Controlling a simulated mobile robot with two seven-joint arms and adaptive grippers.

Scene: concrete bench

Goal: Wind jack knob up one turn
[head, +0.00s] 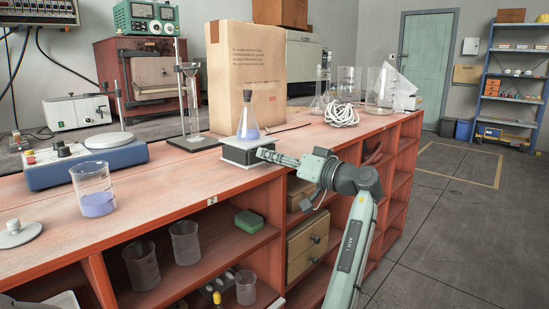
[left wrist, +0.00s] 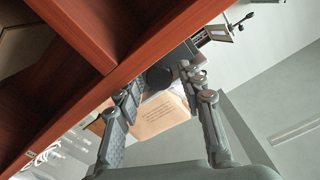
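The lab jack (head: 240,155), a low grey box with a pale top plate, stands at the bench's front edge. A stoppered conical flask (head: 248,127) with bluish liquid stands upright on it. My left gripper (head: 268,154) reaches in from the right, its fingertips at the jack's right side; they hide the knob in the head view. In the left wrist view my left gripper (left wrist: 160,80) has its fingers apart. A dark round knob (left wrist: 159,77) shows between or just beyond the fingertips; I cannot tell whether they touch it. My right gripper is not in view.
A retort stand (head: 193,140) stands left of the jack, and a large cardboard box (head: 250,75) stands behind it. A coiled white cable (head: 341,115) lies to the right. A beaker (head: 93,190) is nearer on the left. Open shelves (head: 215,225) lie below the bench edge.

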